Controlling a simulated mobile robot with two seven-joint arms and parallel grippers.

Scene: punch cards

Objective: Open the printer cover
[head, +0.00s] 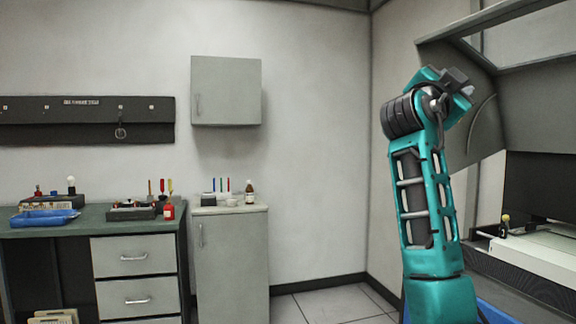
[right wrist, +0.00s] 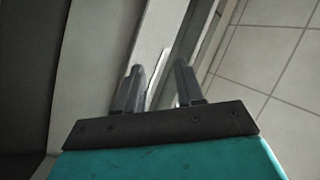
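The printer stands at the right edge of the head view, partly cut off. Its grey cover (head: 484,122), with a window frame on top, is raised at a tilt, with a gap between it and the printer body (head: 545,252). My right arm is raised in front of the cover, and my right gripper (head: 459,81) overlaps the cover's side in the picture. Whether it touches the cover cannot be told. In the right wrist view the right gripper (right wrist: 160,84) has its fingers apart, with a pale strip showing behind the gap. My left gripper is out of view.
A small dark bottle (head: 504,226) stands by the pale printer bed. A green-topped workbench (head: 95,219) with a blue tray (head: 45,217) is at the left. A low cabinet (head: 232,260) stands beside it, under a wall cabinet (head: 226,91). Tiled floor (head: 335,304) is clear.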

